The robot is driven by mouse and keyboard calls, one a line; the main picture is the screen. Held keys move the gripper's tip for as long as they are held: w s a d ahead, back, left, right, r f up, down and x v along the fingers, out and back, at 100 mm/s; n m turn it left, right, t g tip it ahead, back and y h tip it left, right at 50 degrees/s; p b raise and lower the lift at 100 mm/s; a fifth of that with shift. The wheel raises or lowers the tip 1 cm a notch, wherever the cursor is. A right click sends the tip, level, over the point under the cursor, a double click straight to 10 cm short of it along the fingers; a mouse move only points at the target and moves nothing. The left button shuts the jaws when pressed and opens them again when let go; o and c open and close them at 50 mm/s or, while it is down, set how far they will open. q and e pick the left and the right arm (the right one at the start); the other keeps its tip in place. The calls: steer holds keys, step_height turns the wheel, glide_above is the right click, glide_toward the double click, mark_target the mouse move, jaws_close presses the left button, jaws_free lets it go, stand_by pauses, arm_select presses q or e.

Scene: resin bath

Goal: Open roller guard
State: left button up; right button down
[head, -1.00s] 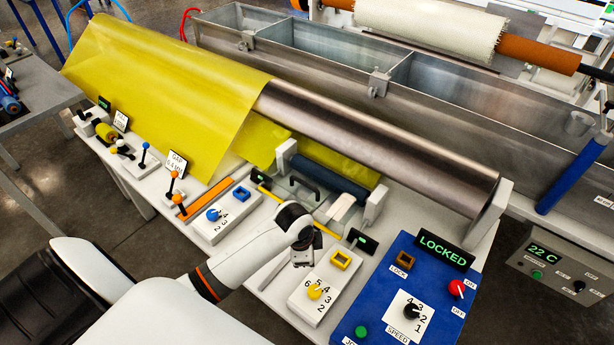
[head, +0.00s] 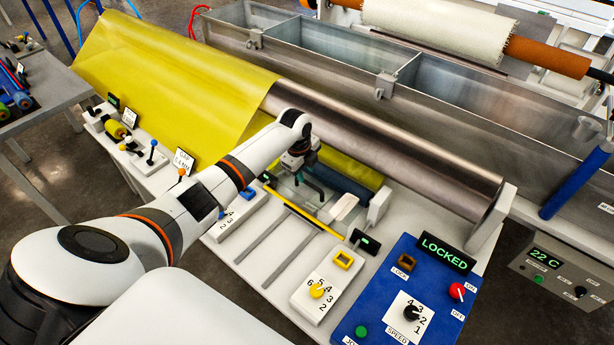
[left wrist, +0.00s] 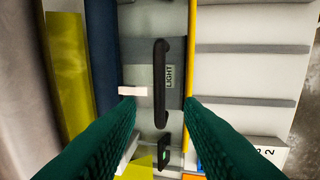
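The roller guard is a clear panel (head: 299,196) with a yellow front edge (head: 312,226), lying over the roller unit in front of the long metal roller. Its black bar handle (left wrist: 160,82) runs up and down in the left wrist view, beside a small label reading LIGHT. My left gripper (head: 303,178) is above the guard, pointing down. In the left wrist view its two green fingers (left wrist: 160,103) are spread on either side of the handle, with clear gaps; the gripper holds nothing. In the head view the gripper partly hides the handle. My right gripper is not in view.
A blue roller (head: 345,180) lies behind the guard, under the metal roller (head: 390,145) and yellow sheet (head: 170,80). A blue control panel (head: 380,325) with a LOCKED display (head: 443,251) stands at right. A white dial box (head: 318,305) stands in front.

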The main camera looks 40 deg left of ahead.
mark_target(308, 183)
arm_select(q)
steer(key=shift+w+f, duration=0.25)
steer(key=shift+f, duration=0.9)
steer(key=shift+w+f, duration=0.25)
steer(key=shift+f, duration=0.9)
jaws_close()
